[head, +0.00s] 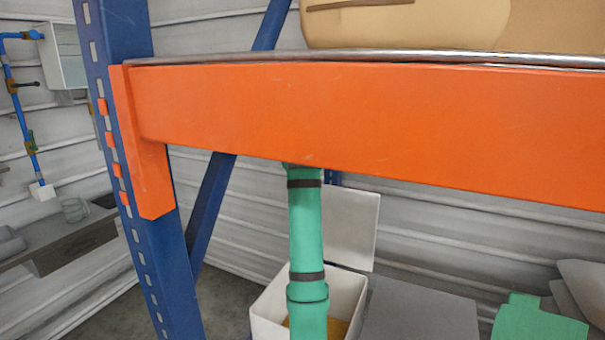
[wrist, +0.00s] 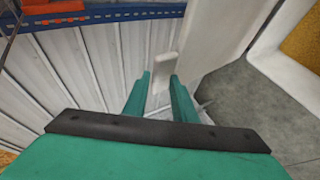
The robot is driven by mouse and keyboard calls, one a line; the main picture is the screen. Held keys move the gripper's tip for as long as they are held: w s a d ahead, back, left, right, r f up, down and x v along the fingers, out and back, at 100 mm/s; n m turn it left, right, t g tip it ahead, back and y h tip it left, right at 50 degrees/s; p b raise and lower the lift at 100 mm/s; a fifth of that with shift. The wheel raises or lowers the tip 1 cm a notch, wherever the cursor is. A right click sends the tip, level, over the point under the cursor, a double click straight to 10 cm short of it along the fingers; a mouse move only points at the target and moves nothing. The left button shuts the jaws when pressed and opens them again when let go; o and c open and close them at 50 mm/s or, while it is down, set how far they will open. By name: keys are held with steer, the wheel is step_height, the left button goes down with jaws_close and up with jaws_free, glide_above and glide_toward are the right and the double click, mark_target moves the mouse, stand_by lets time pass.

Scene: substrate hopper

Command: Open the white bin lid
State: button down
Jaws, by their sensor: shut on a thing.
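The white bin (head: 263,318) stands on the floor beyond the rack, its front partly hidden by my green arm. Its white lid (head: 350,226) stands raised, roughly upright, at the bin's back. Yellowish-brown material shows inside the bin. In the wrist view, the lid (wrist: 218,40) is a pale panel right of centre, with a small white tab (wrist: 164,68) beside its edge. My gripper (wrist: 160,84) has its two green fingers on either side of this tab, shut on it. The bin (wrist: 277,62) is at the right, its mouth uncovered. The fingers cannot be made out in the head view.
An orange rack beam (head: 360,125) crosses in front, above the bin, with a blue post (head: 150,180) at left. A tan sack (head: 420,25) lies on the rack. A grey surface (head: 420,312) lies right of the bin. A corrugated wall (wrist: 80,65) is close by.

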steer(key=shift+d+f, duration=0.15)
steer(key=shift+f, duration=0.25)
steer(key=c, duration=1.8)
jaws_free()
steer(key=shift+r, duration=0.2)
steer(key=v, duration=1)
steer(key=shift+s, duration=0.35)
